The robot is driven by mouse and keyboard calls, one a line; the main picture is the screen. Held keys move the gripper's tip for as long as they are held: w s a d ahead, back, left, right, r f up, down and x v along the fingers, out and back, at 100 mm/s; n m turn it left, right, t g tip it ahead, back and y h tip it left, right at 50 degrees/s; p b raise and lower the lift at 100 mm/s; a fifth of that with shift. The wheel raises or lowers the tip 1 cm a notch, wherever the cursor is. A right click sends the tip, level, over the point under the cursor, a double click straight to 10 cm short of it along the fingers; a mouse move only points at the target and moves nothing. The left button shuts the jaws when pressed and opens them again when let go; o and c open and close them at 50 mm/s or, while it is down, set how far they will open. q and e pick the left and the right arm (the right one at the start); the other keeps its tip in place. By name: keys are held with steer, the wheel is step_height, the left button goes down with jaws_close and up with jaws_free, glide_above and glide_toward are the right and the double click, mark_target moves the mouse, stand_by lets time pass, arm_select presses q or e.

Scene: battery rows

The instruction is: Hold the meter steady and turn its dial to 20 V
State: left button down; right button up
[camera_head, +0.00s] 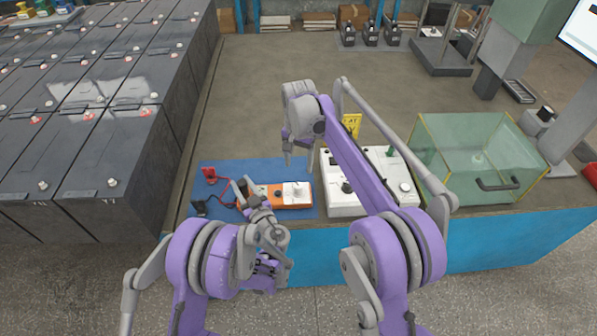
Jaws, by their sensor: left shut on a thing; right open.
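The orange meter (270,204) lies on a blue mat (228,170) near the front edge of the bench. Its right part is a pale panel that carries the dial (297,190); I cannot read the dial's setting. My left gripper (246,193) is shut on the left end of the meter and hides part of it. My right gripper (299,162) is open and empty, pointing down above and behind the dial end, apart from the meter.
A red clip (208,173) and a black clip (199,207) with leads lie left of the meter. A white instrument box (345,208) stands close on the right, then a clear glass box (462,150). Battery rows (90,150) fill the left.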

steer(key=shift+r, duration=0.35)
arm_select(q)
steer(key=shift+c, duration=1.9)
jaws_free()
steer(key=shift+s, duration=0.1)
steer(key=v, duration=1.2)
